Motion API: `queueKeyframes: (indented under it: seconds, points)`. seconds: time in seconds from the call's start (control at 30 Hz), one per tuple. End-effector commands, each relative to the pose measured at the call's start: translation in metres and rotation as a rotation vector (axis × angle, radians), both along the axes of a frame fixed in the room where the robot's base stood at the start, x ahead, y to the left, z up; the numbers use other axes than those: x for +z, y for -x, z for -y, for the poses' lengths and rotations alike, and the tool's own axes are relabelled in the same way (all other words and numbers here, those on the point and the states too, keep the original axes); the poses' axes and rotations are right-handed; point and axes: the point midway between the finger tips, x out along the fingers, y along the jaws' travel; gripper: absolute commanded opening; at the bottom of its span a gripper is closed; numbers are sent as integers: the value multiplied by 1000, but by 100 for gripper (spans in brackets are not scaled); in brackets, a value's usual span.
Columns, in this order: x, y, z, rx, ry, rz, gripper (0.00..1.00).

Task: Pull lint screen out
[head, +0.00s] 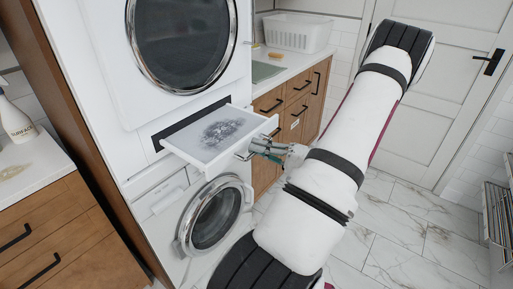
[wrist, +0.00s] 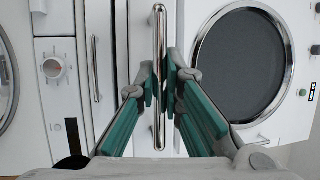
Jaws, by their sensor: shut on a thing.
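The lint screen (head: 188,144) is a white tray with a grey mesh face, sticking out of a dark slot between the two machines. A patch of grey lint (head: 222,131) lies on it. Its front carries a metal bar handle (head: 242,157), which also stands upright in the middle of the wrist view (wrist: 160,28). My gripper (head: 252,152) is at the screen's front, shut on the handle. In the wrist view its green-padded fingers (wrist: 160,88) sit on both sides of the bar. The fingertips are small in the head view.
The dryer (head: 112,72) is above the screen and the washer (head: 165,225) below, its round door shut. A wooden counter with a white basket (head: 298,32) stands behind. A wooden cabinet (head: 75,240) is at left. Tiled floor (head: 410,235) is clear at right.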

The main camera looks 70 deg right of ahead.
Motion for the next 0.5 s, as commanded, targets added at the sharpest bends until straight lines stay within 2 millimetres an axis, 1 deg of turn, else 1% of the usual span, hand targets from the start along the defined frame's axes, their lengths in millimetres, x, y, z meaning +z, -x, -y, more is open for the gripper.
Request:
queueKeyframes:
  seconds: [0.07, 0.1, 0.2, 0.5]
  points:
    - [-1, 0, 0, 0, 1, -4, 0]
    - [-1, 0, 0, 0, 1, -4, 11]
    - [-1, 0, 0, 0, 0, -3, 30]
    - [-1, 0, 0, 0, 0, -2, 30]
